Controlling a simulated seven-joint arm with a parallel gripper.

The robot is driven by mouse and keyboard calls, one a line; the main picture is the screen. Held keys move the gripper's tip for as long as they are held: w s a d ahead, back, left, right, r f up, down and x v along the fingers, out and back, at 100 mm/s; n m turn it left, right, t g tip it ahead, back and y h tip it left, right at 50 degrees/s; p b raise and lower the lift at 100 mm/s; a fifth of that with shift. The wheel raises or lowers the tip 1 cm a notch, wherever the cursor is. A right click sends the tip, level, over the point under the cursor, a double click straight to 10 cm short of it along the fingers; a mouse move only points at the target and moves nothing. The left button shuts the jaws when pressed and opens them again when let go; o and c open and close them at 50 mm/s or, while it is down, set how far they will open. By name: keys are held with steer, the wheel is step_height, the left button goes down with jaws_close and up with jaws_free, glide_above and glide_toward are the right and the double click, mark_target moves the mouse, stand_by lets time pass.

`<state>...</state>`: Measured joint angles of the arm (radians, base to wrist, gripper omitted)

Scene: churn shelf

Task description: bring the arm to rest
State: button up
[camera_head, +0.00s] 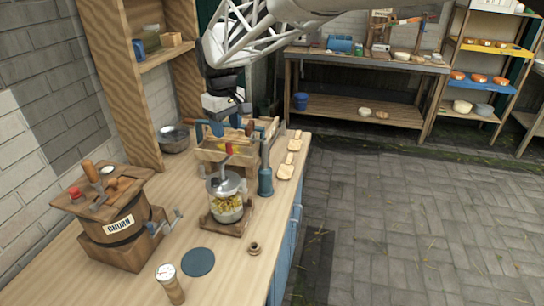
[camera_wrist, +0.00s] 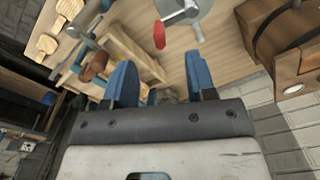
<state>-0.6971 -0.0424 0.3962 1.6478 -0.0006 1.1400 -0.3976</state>
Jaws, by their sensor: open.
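My gripper (camera_head: 226,124) hangs above the wooden crate (camera_head: 210,154) on the workbench, fingers pointing down. The wrist view shows its two blue fingers (camera_wrist: 162,82) spread apart with nothing between them. The crate (camera_wrist: 140,52) lies beyond the fingers in that view. The arm reaches in from the top of the head view. Whether the fingertips sit above or slightly within the crate's upper edge I cannot tell.
A wooden churn (camera_head: 120,228) stands front left. A tall shelf (camera_head: 133,110) rises behind. Bare benchtop shows near the blue disc (camera_head: 198,262).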

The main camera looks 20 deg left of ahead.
steer(key=s+d+r+m, duration=0.1)
steer(key=s+d+m, duration=0.1)
steer(key=d, duration=0.8)
steer(key=s+d+r+m+t, duration=0.1)
steer(key=s+d+m, duration=0.15)
steer(key=d, duration=0.65)
steer(key=s+d+r+m, duration=0.2)
steer(key=s+d, duration=0.1)
steer(key=d, duration=0.7)
steer(key=s+d+f+m, duration=0.3)
steer(key=s+d, duration=0.6)
steer(key=s+d+f+m+t, duration=0.1)
steer(key=s+d+f+m, duration=0.2)
steer(key=s+d, duration=0.6)
steer(key=shift+s+d+f+t, duration=0.35)
steer(key=shift+s+f, duration=0.1)
steer(key=shift+s, duration=0.25)
steer(key=shift+c, duration=0.3)
